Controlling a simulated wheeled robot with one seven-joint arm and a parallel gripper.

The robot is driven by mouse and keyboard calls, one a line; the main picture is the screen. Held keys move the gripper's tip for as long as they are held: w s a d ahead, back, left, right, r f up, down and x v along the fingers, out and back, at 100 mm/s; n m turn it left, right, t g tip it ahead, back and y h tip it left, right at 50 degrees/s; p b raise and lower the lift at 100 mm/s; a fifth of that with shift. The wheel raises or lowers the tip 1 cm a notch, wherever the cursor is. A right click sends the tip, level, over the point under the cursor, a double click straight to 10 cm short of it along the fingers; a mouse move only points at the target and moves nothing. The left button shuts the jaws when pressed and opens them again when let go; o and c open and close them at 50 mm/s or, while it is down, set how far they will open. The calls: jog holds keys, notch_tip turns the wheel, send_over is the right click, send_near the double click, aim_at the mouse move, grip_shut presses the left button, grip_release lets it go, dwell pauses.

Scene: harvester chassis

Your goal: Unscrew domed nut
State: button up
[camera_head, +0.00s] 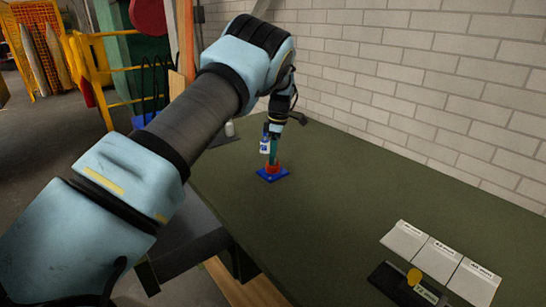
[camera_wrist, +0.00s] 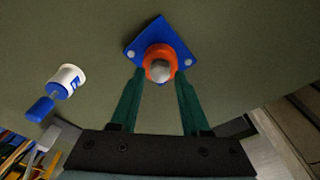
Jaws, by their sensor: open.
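A domed nut (camera_wrist: 160,71) with a silver-grey rounded top sits in the middle of an orange ring-shaped part (camera_wrist: 158,53) on a blue diamond-shaped plate (camera_wrist: 133,47). In the head view the orange part (camera_head: 272,168) and the blue plate (camera_head: 266,176) rest on the green table, and the dome is hidden there. My gripper (camera_wrist: 160,84) is open, with one green finger on each side of the domed nut. Its fingertips reach the sides of the orange part in the wrist picture; I cannot tell whether they touch. In the head view my gripper (camera_head: 274,153) points down above the plate.
A white and blue container (camera_wrist: 66,79) with a blue end stands left in the wrist view. White labelled boxes (camera_head: 436,258) and a dark tray (camera_head: 400,285) with a yellow item lie at the table's front right. A brick wall (camera_head: 430,80) borders the back. The middle table (camera_head: 350,200) is clear.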

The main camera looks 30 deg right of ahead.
jog(key=shift+m, duration=0.5)
jog(key=m+b, duration=0.1)
jog(key=m, duration=0.4)
jog(key=shift+h, duration=0.3)
jog(key=shift+m+t, duration=0.3)
jog(key=shift+m, duration=0.2)
jog(key=m+b, duration=0.1)
jog(key=m, duration=0.3)
jog(key=shift+h, duration=0.3)
jog(key=shift+m, duration=0.3)
jog(key=shift+m, duration=1.2)
jog(key=shift+m+h, duration=0.3)
jog(key=shift+m, duration=1)
